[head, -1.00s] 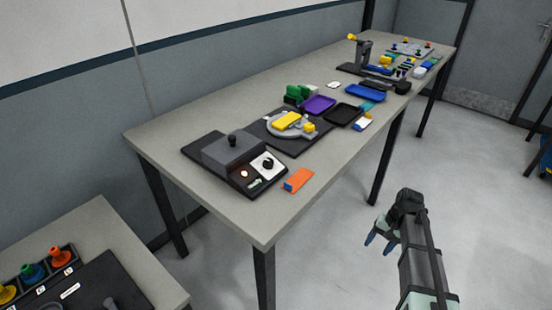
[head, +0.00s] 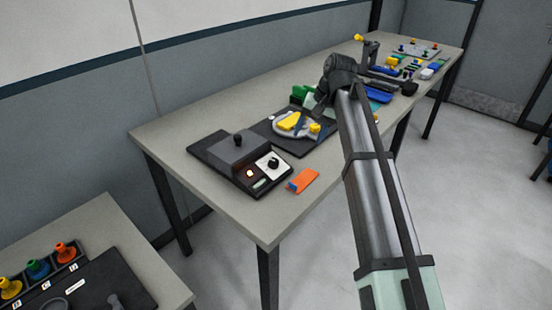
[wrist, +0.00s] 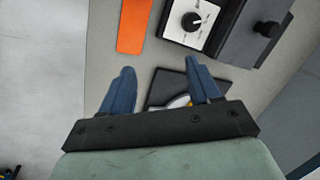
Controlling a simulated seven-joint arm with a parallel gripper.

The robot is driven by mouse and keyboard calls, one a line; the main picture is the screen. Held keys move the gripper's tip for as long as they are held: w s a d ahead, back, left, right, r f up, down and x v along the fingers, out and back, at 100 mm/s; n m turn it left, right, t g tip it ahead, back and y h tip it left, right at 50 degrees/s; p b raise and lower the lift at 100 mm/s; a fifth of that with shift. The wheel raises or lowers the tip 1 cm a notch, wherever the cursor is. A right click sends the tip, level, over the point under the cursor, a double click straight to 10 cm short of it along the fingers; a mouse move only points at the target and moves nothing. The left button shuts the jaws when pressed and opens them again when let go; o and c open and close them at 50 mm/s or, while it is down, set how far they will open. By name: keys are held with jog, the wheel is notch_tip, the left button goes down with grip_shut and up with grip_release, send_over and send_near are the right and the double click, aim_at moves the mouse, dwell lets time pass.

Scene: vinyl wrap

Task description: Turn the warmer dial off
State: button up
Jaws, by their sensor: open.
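The warmer (head: 233,158) is a dark box with a black-knobbed lid near the left end of the long table. Its dial (head: 273,162) is a black knob on a white plate at the front right. An orange light (head: 250,173) glows on its front panel. In the wrist view the dial (wrist: 191,20) shows at the top, beyond my fingertips and apart from them. My gripper (wrist: 158,80) is open and empty, its blue fingers spread. In the head view my gripper (head: 306,122) is over the round fixture, right of the warmer, partly hidden by my arm.
An orange block (head: 302,181) lies right of the warmer at the table's front edge; it also shows in the wrist view (wrist: 134,25). A round grey fixture with a yellow piece (head: 290,121) stands behind it. A side table (head: 150,280) is at lower left.

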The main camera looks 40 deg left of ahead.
aim_at(275, 161)
jog(key=s+a+r, duration=0.3)
jog(key=s+a, duration=0.1)
jog(key=x, duration=1.3)
jog(key=shift+a+f, duration=0.1)
jog(key=shift+f, duration=0.25)
jog(key=shift+c, duration=0.4)
jog(key=c, duration=0.9)
jog(key=shift+c, duration=0.2)
